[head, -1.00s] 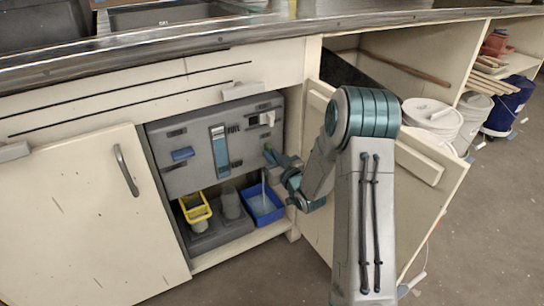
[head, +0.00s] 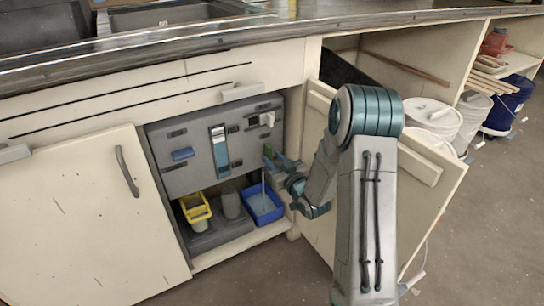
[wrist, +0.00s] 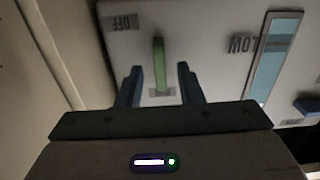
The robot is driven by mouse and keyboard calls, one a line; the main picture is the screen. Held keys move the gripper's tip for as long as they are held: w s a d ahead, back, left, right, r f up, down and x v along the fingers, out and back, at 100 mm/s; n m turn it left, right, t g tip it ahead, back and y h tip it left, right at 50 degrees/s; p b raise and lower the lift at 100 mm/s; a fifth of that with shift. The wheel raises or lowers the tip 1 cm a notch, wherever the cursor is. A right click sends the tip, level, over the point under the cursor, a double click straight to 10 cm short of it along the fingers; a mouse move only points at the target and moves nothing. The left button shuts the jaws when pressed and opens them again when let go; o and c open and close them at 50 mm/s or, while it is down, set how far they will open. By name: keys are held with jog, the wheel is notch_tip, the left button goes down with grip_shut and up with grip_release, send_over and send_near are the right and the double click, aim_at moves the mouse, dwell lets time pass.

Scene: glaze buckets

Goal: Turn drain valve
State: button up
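The drain valve's green handle (wrist: 159,63) stands straight on the grey panel (wrist: 215,18) in the wrist view, beside an upside-down "OFF" label. In the head view the handle (head: 268,152) is small, at the panel's lower right. My gripper (wrist: 160,84) is open, one blue finger on each side of the handle's line, with gaps on both sides. How deep the handle lies between the fingers I cannot tell. The gripper also shows in the head view (head: 279,163). A thin stream (head: 263,182) falls below the valve into a blue bin (head: 277,217).
A yellow basket (head: 197,207) and a grey cup (head: 230,203) stand left of the blue bin in the cabinet. A blue gauge strip (head: 220,152) is on the panel. The open cabinet door (head: 418,160) is right of my arm, and the counter edge is above.

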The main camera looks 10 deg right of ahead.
jog(key=p+v, duration=0.2)
jog(key=v, duration=0.9)
jog(key=shift+s, duration=0.35)
jog(key=shift+d+r+p, duration=0.1)
jog(key=shift+d+p, duration=0.05)
jog(key=shift+p, duration=0.15)
notch_tip(320, 180, up, 25)
jog(key=s+m+g+h+p, duration=0.15)
jog(key=g+h+p, duration=0.5)
jog(key=p, duration=1.35)
jog(key=s+a+r+m+g+p, duration=0.1)
jog(key=s+r+g+p, duration=0.3)
jog(key=s+r+p, duration=0.5)
jog(key=s+a+r+m+g+p, duration=0.1)
jog(key=s+a+r+g+p, duration=0.2)
jog(key=s+r+p, duration=0.6)
jog(key=s+r+g+y, duration=0.1)
jog(key=s+r, duration=0.3)
jog(key=r, duration=0.5)
jog(key=shift+a+p, duration=0.35)
jog(key=shift+p, duration=0.05)
jog(key=shift+m, duration=0.25)
